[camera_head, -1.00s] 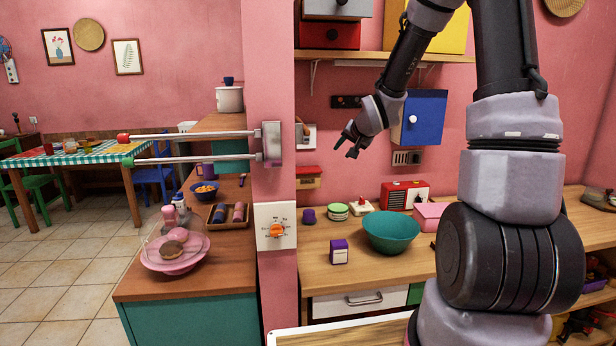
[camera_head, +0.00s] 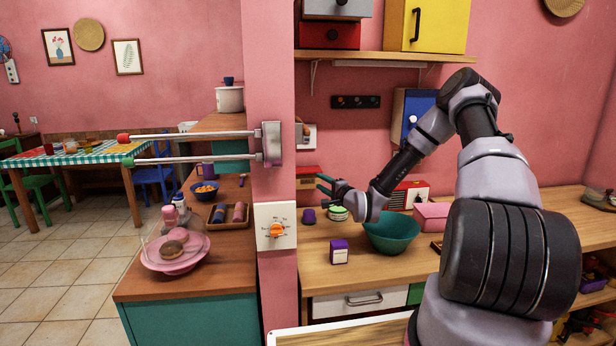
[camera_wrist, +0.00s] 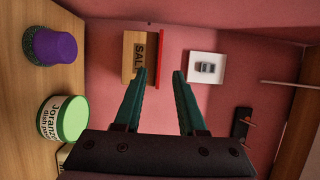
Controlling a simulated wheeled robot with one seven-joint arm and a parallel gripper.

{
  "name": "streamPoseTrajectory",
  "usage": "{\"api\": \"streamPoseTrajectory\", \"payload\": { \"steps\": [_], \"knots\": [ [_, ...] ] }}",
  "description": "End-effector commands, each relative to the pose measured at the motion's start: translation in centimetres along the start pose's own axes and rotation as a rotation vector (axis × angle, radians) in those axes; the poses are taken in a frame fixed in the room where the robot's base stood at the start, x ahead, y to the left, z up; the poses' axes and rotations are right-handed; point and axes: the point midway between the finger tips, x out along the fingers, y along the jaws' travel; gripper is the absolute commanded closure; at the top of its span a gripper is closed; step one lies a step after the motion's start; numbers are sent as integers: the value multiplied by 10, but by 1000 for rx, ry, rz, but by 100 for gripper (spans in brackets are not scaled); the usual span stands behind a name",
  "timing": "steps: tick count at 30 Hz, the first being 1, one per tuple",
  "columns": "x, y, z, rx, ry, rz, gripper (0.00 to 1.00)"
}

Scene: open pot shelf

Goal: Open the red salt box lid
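The salt box (camera_head: 306,183) is a small wooden box mounted on the pink wall, with a red lid (camera_head: 307,171) on top that looks shut. In the wrist view, turned sideways, the box (camera_wrist: 134,48) shows part of its "SALT" lettering, and its red lid (camera_wrist: 160,50) is a strip along its right side. My gripper (camera_head: 321,184) is just right of the box in the head view. In the wrist view my gripper (camera_wrist: 160,75) is open and empty, with the lid's near end in line with the gap between its fingertips. Contact cannot be told.
A green-lidded jar (camera_wrist: 64,119) and a purple item (camera_wrist: 52,47) stand on the counter below. A white wall socket (camera_wrist: 206,67) is above the box. A teal bowl (camera_head: 391,236) sits under my arm. The pink pillar (camera_head: 271,90) stands close on the left.

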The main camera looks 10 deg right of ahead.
Motion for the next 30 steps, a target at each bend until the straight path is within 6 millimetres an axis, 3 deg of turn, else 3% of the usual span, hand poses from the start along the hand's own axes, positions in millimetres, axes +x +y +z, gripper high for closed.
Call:
{"api": "streamPoseTrajectory", "payload": {
  "steps": [13,18,27,28,30],
  "knots": [
    [80,0,1,-4,-2,0,60],
    [93,0,0,-3,-1,1,60],
    [95,0,0,-2,-1,2,60],
    [95,0,0,-3,-1,2,68],
    [95,0,0,-3,-1,2,94]
  ]
}}
